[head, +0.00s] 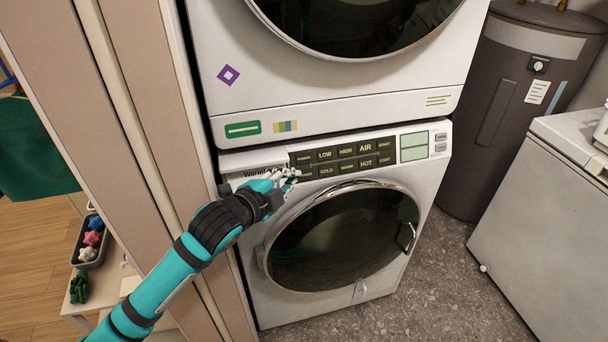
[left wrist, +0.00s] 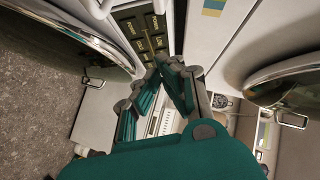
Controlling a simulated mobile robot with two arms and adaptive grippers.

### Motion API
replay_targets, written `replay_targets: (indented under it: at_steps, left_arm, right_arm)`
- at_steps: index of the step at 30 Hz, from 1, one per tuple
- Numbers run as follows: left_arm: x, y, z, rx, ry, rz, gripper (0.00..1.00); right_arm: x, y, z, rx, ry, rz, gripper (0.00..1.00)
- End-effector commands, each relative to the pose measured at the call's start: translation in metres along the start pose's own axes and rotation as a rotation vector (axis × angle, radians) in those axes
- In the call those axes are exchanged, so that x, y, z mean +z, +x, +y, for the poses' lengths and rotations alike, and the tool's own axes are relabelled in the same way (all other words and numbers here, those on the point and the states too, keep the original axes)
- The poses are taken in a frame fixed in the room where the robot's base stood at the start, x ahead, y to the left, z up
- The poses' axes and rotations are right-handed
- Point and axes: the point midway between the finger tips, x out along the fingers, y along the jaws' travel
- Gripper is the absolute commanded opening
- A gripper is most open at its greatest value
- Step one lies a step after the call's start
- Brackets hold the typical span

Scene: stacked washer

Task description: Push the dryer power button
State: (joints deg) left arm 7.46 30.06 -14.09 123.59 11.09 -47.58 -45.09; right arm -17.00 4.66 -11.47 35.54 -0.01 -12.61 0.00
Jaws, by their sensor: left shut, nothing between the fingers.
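A stacked washer and dryer fills the middle of the head view. The black button panel (head: 345,158) sits between the upper machine (head: 330,85) and the lower machine (head: 262,292). It has two rows of labelled buttons; the upper-left button (head: 303,158) looks marked POWER. My left gripper (head: 291,174) is shut and empty at the panel's left end. Its fingertips partly cover the lower-left button, just below the upper-left one. I cannot tell whether they touch. The left wrist view shows the fingers (left wrist: 168,68) close to the panel (left wrist: 142,30).
A beige wall edge (head: 140,120) stands close to the left of my arm. A dark water heater (head: 520,100) and a white chest (head: 540,190) stand at right. A shelf with a small bin (head: 92,245) is at lower left. Grey floor in front is clear.

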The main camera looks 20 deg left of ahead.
Motion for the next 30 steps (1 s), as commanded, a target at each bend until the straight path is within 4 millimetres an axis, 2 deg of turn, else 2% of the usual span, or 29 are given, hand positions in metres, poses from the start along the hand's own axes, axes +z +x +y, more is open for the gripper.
replay_targets:
  at_steps: [1, 6, 17, 23, 30]
  left_arm:
    - [-0.001, -0.005, 0.005, 0.008, 0.037, 0.005, 0.00]
    - [-0.004, -0.013, 0.007, 0.023, 0.100, 0.010, 0.00]
    - [-0.004, -0.011, 0.006, 0.023, 0.101, 0.010, 0.00]
    - [-0.005, 0.011, 0.005, 0.021, 0.097, 0.010, 0.00]
    - [-0.006, 0.063, 0.006, 0.022, 0.097, 0.010, 0.00]
  right_arm:
    - [0.000, 0.007, -0.001, -0.001, 0.001, 0.001, 0.40]
    - [0.000, 0.009, -0.003, -0.004, 0.001, 0.001, 0.40]
    - [0.004, 0.008, -0.004, -0.004, 0.001, -0.003, 0.40]
    - [0.003, 0.005, -0.004, -0.004, 0.001, -0.004, 0.40]
    - [0.003, -0.001, -0.003, -0.003, 0.001, -0.004, 0.40]
